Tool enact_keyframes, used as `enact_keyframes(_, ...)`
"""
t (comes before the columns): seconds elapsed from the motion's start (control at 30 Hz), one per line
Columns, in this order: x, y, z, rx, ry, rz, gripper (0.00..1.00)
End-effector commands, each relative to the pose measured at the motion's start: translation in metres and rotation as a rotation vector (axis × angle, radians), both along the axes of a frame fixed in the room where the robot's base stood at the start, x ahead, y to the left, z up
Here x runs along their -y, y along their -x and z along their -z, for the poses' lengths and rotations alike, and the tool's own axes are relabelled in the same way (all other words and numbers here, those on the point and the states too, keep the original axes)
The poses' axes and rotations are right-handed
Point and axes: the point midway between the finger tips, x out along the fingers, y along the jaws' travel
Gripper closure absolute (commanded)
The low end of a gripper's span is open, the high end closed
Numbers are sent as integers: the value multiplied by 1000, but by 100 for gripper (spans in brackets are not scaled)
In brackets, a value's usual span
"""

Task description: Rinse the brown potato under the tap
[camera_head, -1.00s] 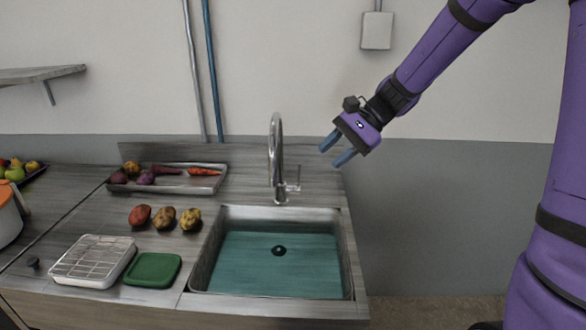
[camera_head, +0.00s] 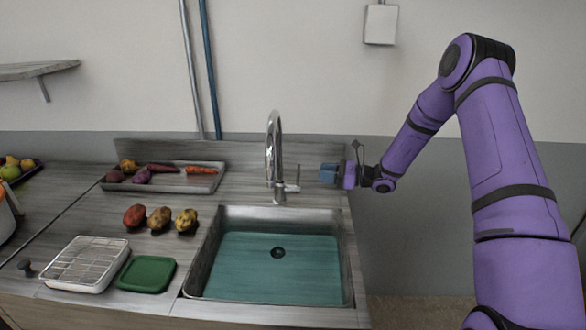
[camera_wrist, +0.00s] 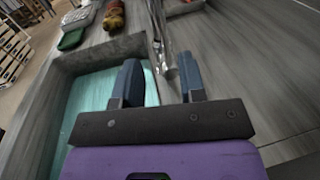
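The brown potato (camera_head: 158,219) lies on the counter left of the sink, between a red potato (camera_head: 134,215) and a yellow potato (camera_head: 186,220). The tap (camera_head: 274,150) stands behind the sink (camera_head: 333,216), with its lever (camera_head: 293,188) on its right side; no water stream is visible. My gripper (camera_head: 326,173) is to the right of the tap, apart from the lever, pointing left. In the wrist view my gripper (camera_wrist: 162,72) is open and empty, and the tap's metal shows beyond the fingertips. Which potatoes show at that view's top is unclear.
A metal tray (camera_head: 204,184) of vegetables stands at the back. The sink basin is empty.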

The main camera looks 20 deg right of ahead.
Motion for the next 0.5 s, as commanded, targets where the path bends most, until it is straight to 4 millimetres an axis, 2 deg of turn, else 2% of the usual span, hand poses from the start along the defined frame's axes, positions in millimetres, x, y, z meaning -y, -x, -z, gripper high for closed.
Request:
enact_keyframes(0.17, -3, -6, 4, -8, -17, 14, 62)
enact_keyframes(0.5, -52, -31, 4, -6, -16, 10, 62)
